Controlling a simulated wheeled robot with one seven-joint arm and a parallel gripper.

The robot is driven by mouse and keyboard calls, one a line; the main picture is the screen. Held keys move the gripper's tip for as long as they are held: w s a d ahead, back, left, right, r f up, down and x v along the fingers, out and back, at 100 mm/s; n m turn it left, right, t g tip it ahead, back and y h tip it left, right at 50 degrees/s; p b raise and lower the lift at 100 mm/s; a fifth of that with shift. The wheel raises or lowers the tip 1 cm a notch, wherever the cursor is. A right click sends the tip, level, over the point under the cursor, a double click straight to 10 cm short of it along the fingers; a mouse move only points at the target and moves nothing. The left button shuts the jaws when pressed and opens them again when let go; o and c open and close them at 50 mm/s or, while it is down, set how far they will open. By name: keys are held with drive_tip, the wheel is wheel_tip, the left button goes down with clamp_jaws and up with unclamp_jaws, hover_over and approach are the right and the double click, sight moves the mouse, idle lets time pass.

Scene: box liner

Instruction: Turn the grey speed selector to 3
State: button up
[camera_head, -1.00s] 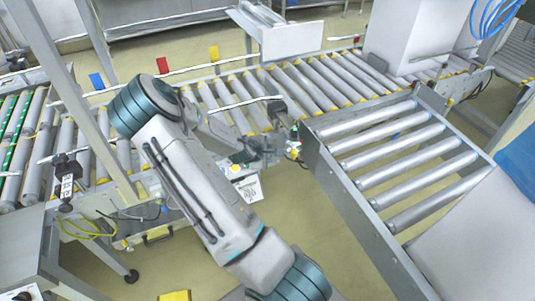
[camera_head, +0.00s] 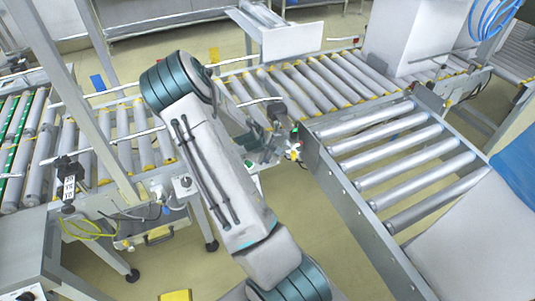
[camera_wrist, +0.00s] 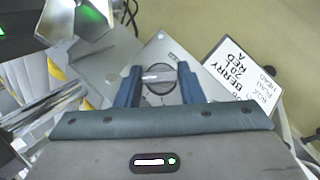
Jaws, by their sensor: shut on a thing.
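In the wrist view my gripper (camera_wrist: 159,88) has its two blue-grey fingers on either side of a round dark knob, the speed selector (camera_wrist: 157,74), with a light bar across it. The fingers are shut on it. The selector sits on a grey plate (camera_wrist: 115,62) with small marks beside it, too small to read. In the head view my gripper (camera_head: 265,150) is at the conveyor's near side, left of the roller frame. My arm hides the selector there.
Metal rollers (camera_wrist: 45,105) lie at the left. In the head view a wide roller conveyor (camera_head: 400,160) stands right of my gripper. Yellowish floor (camera_head: 330,260) shows below.

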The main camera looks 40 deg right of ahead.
drive_tip(key=shift+m, duration=0.3)
drive_tip(key=o, duration=0.7)
drive_tip(key=p+v, duration=0.2)
drive_tip(key=v, duration=1.1)
drive_tip(key=shift+r, duration=0.4)
drive_tip(key=shift+a, duration=0.1)
drive_tip(key=s+a+r+m+y+p, duration=0.2)
drive_tip(key=s+a+r+p, duration=0.2)
drive_tip(key=s+a+r, duration=0.5)
drive_tip(key=s+a+r+m+t+y+p, duration=0.1)
drive_tip(key=s+a+r+m+y+p, duration=0.1)
drive_tip(key=s+a+r, duration=0.7)
drive_tip(key=a+r+y+p, duration=0.1)
drive_tip(key=a+r+p, duration=0.1)
drive_tip(key=a+r, duration=0.3)
wheel_tip(320, 180, up, 3)
drive_tip(key=shift+s+a+f+y+p, duration=0.1)
drive_tip(key=shift+s+a+y+p, duration=0.2)
drive_tip(key=shift+p, duration=0.1)
